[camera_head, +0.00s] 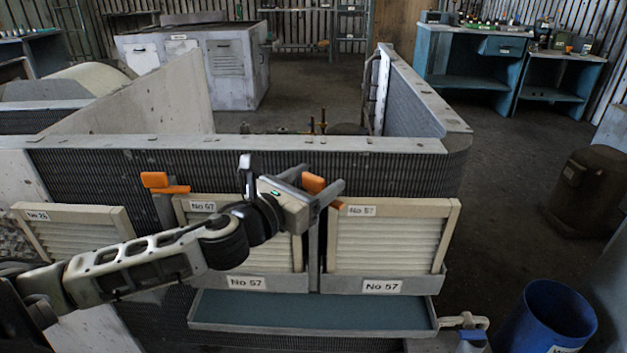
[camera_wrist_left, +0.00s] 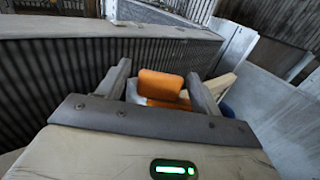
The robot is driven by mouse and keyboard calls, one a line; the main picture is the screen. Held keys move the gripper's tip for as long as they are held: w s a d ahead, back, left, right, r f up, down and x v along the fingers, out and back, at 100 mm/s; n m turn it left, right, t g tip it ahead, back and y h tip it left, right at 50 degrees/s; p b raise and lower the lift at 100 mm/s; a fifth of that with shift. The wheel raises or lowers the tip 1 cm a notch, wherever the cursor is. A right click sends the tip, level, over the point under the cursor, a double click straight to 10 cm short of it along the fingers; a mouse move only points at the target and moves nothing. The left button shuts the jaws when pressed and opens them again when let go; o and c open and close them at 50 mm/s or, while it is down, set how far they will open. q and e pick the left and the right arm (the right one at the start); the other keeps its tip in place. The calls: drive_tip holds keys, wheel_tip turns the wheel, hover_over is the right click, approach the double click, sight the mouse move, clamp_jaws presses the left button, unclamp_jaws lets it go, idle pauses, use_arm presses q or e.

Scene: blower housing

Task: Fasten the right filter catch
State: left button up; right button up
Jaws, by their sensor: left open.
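The right filter catch has an orange handle (camera_head: 313,182) at the post between two pale slatted filters. A smaller orange piece shows just below it, by the top left corner of the right filter (camera_head: 390,240). My left gripper (camera_head: 332,188) is open, its fingers on either side of the orange handle. In the left wrist view the handle (camera_wrist_left: 160,84) stands between the open fingertips (camera_wrist_left: 161,88), with visible gaps at both sides. Contact cannot be told. The left filter (camera_head: 245,245) is partly hidden behind my left arm. My right gripper is not seen.
Another catch with orange parts (camera_head: 155,180) is at the left post. A shallow blue-lined tray (camera_head: 310,328) juts out below the filters. A loose slatted panel (camera_head: 80,237) leans at the far left. A blue bin (camera_head: 548,325) stands at the lower right. Open floor lies to the right.

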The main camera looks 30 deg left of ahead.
use_arm(q)
drive_tip(key=c, duration=1)
drive_tip(key=shift+r+n+y+p, duration=0.2)
drive_tip(key=shift+n+y+p, duration=0.3)
drive_tip(key=shift+y+p, duration=0.25)
drive_tip(key=shift+d+r+n+y+p, duration=0.1)
drive_tip(key=shift+n+y+p, duration=0.6)
drive_tip(key=shift+y+p, duration=0.2)
drive_tip(key=n+y+p, duration=0.2)
drive_tip(key=y, duration=0.1)
drive_tip(key=shift+g+y, duration=0.35)
drive_tip(key=shift+g, duration=0.05)
drive_tip(key=shift+f+n+g+y+p, duration=0.2)
drive_tip(key=shift+n+g+y+p, duration=0.5)
drive_tip(key=shift+n+y+p, duration=0.7)
drive_tip(key=shift+g+y, duration=0.3)
drive_tip(key=shift+y, duration=0.5)
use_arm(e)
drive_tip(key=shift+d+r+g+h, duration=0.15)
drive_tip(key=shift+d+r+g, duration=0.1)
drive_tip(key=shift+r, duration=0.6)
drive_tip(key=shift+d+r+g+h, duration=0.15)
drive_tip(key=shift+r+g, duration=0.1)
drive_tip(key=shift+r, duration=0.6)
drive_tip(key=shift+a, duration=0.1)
